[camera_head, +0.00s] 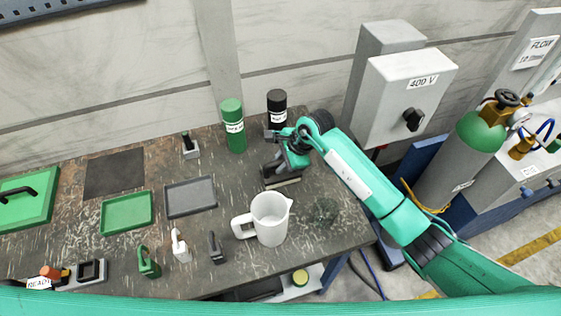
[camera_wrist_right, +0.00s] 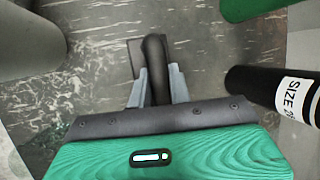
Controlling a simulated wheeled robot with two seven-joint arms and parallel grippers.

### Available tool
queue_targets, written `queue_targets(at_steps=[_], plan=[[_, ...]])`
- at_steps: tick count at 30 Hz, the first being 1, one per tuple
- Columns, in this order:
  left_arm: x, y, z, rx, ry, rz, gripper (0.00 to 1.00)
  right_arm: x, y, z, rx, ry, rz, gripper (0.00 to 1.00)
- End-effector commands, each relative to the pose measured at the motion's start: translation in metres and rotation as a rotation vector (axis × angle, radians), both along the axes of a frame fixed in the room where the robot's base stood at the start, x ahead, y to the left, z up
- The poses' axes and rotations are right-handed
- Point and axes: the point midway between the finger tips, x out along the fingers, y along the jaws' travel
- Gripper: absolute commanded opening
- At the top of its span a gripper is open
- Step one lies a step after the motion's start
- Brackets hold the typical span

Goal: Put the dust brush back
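The dust brush (camera_head: 287,183) appears as a dark block with a pale lower edge, near the back right of the workbench and below my right gripper (camera_head: 279,163). In the right wrist view, a curved black handle (camera_wrist_right: 155,68), which looks like the brush's, stands between the two grey fingers of the right gripper (camera_wrist_right: 158,82). The fingers lie close against both sides of it. The brush's lower part is mostly hidden, so I cannot tell whether it touches the bench. My left gripper is not in view.
A green bottle (camera_head: 233,128) and a black bottle (camera_head: 277,108) stand behind the gripper. A white jug (camera_head: 270,218) is in front. A grey tray (camera_head: 190,197), green tray (camera_head: 127,213) and dark mat (camera_head: 114,174) lie left. A grey 400 V box (camera_head: 405,95) is at right.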

Motion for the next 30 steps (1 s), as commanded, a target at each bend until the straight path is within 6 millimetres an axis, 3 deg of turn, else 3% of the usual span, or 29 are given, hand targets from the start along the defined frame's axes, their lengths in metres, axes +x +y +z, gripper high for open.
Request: queue_targets(at_steps=[1, 3, 15, 30], plan=[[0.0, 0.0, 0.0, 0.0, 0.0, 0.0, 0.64, 0.0, 0.0, 0.0, 0.0, 0.0, 0.0, 0.27], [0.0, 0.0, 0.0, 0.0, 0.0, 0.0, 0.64, 0.0, 0.0, 0.0, 0.0, 0.0, 0.0, 0.41], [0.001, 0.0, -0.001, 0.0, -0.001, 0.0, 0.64, 0.0, -0.003, 0.005, -0.001, -0.001, -0.001, 0.41], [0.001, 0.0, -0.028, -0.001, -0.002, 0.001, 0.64, -0.009, -0.044, 0.09, -0.001, -0.004, 0.0, 0.41]])
